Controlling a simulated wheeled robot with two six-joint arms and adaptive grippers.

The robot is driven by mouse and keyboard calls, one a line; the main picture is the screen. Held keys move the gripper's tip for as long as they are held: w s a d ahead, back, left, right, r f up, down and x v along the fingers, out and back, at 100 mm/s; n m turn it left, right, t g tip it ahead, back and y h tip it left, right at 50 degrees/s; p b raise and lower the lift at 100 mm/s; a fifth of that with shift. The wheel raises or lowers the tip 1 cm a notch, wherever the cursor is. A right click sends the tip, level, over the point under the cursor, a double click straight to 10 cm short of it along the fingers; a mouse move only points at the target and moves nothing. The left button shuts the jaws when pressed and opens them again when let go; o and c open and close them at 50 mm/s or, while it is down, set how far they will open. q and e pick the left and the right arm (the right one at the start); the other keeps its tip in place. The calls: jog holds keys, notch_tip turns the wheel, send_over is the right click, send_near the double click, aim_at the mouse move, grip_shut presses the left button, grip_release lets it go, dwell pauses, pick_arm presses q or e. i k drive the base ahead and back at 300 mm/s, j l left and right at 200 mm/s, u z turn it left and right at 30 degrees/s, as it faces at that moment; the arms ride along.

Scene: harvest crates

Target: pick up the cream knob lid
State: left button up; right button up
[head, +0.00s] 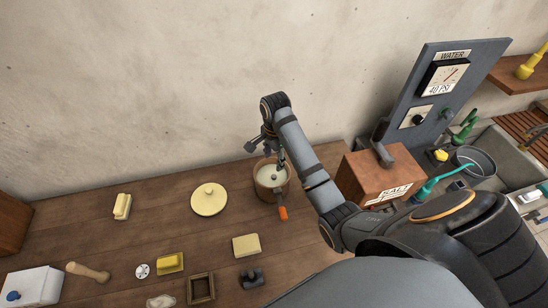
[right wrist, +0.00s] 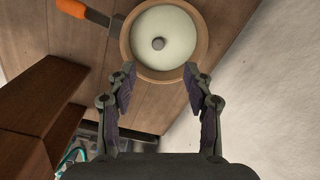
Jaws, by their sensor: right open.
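A round cream lid with a small knob (head: 209,198) lies on the wooden table, left of a brown round pot (head: 287,190). The pot has a paler, off-white disc with a dark grey knob in its mouth; the disc also shows in the right wrist view (right wrist: 178,28). I cannot tell whether this disc is a lid or the pot's contents. My right gripper (head: 268,152) is at the pot, not at the cream lid. In the right wrist view, its open fingers (right wrist: 159,70) reach the near rim, with nothing between them. My left gripper is not in view.
A tool with an orange handle (head: 282,213) lies beside the pot. The wall (head: 150,90) rises close behind.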

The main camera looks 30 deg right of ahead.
aim_at(208, 200)
jog(key=k, duration=1.5)
